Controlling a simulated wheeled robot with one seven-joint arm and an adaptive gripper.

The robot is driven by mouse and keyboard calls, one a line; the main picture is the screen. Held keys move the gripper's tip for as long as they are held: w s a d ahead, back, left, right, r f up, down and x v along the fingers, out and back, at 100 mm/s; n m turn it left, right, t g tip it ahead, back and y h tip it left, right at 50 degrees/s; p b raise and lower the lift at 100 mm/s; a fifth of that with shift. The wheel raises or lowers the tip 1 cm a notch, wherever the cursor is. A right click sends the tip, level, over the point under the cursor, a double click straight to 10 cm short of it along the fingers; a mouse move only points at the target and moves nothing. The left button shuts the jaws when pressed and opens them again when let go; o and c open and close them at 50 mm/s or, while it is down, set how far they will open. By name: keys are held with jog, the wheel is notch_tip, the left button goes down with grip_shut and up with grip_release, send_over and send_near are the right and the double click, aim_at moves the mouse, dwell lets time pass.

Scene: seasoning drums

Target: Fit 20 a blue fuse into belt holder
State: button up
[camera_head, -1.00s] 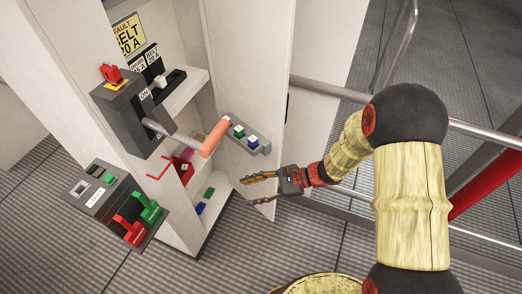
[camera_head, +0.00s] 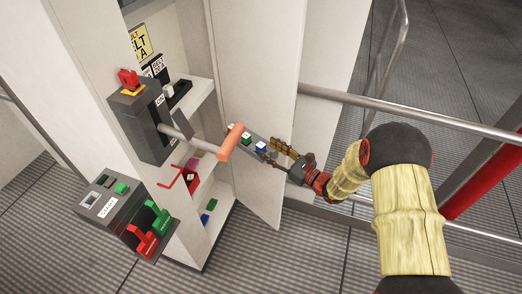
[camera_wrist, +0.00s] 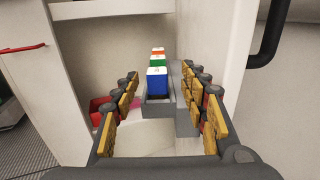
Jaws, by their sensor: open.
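A blue fuse (camera_head: 261,147) with a pale top stands in the near end of a grey rack on the cabinet door. It also shows in the wrist view (camera_wrist: 157,84), nearest me in the row. My gripper (camera_head: 271,150) is open, its fingers pointing toward the rack. In the wrist view the fingers stand left and right of the blue fuse's line, apart from it. A dark holder (camera_head: 180,96) with a pale block sits on the cabinet's upper shelf, below the labels; which label belongs to it I cannot tell.
A green fuse (camera_wrist: 157,64) and an orange one (camera_wrist: 158,51) stand behind the blue one. A lever with an orange handle (camera_head: 230,141) sticks out before the cabinet. A control box (camera_head: 125,217) is at lower left. A handrail (camera_head: 400,112) runs behind my arm.

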aim_at(264, 147)
jog(key=x, duration=0.2)
jog(key=b+x, duration=0.1)
jog(key=shift+a+f, duration=0.2)
jog(key=shift+a, duration=0.25)
jog(key=shift+w+a+r+b, duration=0.1)
jog(key=shift+w+a+b, duration=0.1)
jog(key=shift+w+b, duration=0.1)
jog(key=shift+c, duration=0.9)
grip_shut()
